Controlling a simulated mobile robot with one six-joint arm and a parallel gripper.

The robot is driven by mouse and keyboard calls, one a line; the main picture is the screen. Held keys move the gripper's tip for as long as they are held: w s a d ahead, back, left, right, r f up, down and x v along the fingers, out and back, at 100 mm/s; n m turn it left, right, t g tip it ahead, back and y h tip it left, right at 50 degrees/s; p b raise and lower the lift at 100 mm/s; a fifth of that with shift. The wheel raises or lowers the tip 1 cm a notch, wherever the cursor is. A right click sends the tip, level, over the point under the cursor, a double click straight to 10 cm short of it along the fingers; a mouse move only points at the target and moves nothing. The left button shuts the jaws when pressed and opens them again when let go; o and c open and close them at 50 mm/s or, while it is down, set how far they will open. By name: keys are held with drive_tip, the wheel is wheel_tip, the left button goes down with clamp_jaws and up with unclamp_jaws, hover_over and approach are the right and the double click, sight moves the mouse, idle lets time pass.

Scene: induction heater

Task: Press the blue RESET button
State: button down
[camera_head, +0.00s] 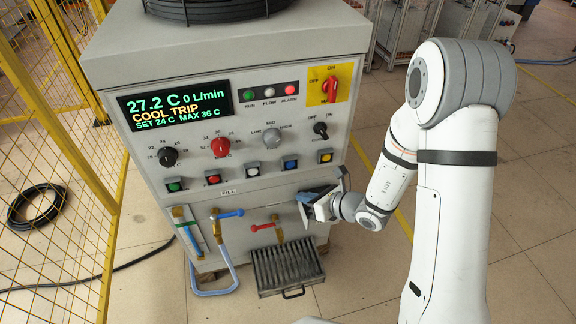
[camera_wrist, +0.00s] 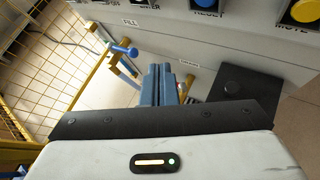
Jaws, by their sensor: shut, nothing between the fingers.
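The blue RESET button (camera_head: 290,163) sits in a square dark housing in the lower button row on the grey cabinet front, between a white and a yellow button. In the wrist view the blue button (camera_wrist: 204,3) is cut by the top edge, with its RESET label just below. My gripper (camera_head: 321,206) is below and right of the button, close to the cabinet's lower front. In the wrist view my gripper (camera_wrist: 158,72) shows its two fingers together with nothing between them, pointing at the area below the button row. It is apart from the button.
The display (camera_head: 175,105) reads COOL TRIP, 27.2 C, 0 L/min. A yellow button (camera_head: 325,156) is right of the blue one. A blue-handled valve (camera_head: 228,214), a red-handled valve (camera_head: 264,227) and a drip tray (camera_head: 287,268) are below. A yellow mesh fence (camera_head: 60,150) stands left.

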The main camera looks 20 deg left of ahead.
sight(290, 163)
drive_tip(key=w+a+p, duration=0.1)
drive_tip(key=w+a, duration=0.3)
drive_tip(key=w, duration=0.3)
drive_tip(key=shift+w+a+p, duration=0.25)
drive_tip(key=shift+a+p, duration=0.1)
idle(2.1)
drive_tip(key=shift+w+a+r, duration=0.1)
drive_tip(key=shift+w+a, duration=0.1)
drive_tip(key=shift+w, duration=0.25)
drive_tip(key=shift+w+a+b, duration=0.25)
drive_tip(key=shift+w+b, duration=0.05)
drive_tip(key=shift+w, duration=0.1)
idle(0.9)
drive_tip(key=shift+s+d, duration=0.1)
drive_tip(key=shift+s+d+b, duration=0.35)
drive_tip(key=shift+s+b, duration=0.05)
drive_tip(key=shift+s, duration=0.25)
